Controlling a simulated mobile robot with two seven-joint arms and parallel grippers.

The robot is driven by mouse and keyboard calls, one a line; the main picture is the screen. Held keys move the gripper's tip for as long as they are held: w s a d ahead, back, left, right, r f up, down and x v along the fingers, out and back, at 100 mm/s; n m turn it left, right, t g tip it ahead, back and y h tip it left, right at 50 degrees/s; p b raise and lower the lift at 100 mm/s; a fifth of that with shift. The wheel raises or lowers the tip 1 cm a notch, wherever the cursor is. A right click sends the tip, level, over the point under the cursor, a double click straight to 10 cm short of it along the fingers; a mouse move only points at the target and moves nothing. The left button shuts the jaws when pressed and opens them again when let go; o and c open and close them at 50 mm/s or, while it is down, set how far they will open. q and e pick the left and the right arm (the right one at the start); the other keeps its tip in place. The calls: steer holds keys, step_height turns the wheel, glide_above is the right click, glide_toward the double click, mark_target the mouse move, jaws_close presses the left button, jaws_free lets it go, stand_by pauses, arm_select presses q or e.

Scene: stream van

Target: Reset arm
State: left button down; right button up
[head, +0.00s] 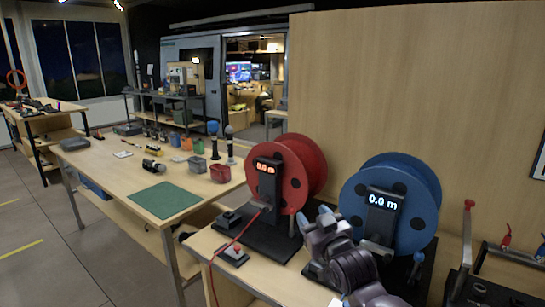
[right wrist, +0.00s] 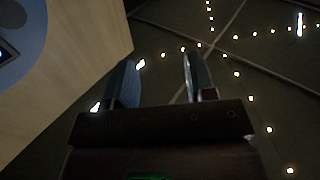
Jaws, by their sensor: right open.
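My right arm (head: 350,262) stands in front of the blue reel at the lower middle of the head view; its fingertips are not clear there. In the right wrist view my right gripper (right wrist: 160,80) is open, with two dark fingers apart and nothing between them. It points down toward the dark floor, just beside a wooden table edge. My left arm and gripper are not in view.
A blue reel (head: 412,200) and a red reel (head: 310,175), both reading 0.0 m, stand on the near table close to my right arm. A workbench with a green mat (head: 165,200), cups and microphones is to the left. A wooden wall (head: 420,80) rises behind.

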steer(key=s+d+f+m+g+h, duration=0.1)
steer(key=s+d+f+g+h, duration=0.1)
steer(key=s+d+f, duration=0.4)
steer(key=s+d+f+m+g+h, duration=0.2)
steer(key=s+d+f, duration=0.3)
steer(key=s+f, duration=1.1)
steer(key=s+d+f+m+g+h+b, duration=0.1)
steer(key=s+d+f+g, duration=0.1)
steer(key=s+d+f, duration=0.4)
steer(key=s+f, duration=0.5)
steer(key=s, duration=0.4)
steer(key=shift+s+d+g+h, duration=0.25)
steer(key=shift+d+g+h, duration=0.05)
steer(key=shift+g+h, duration=0.1)
steer(key=shift+f, duration=0.1)
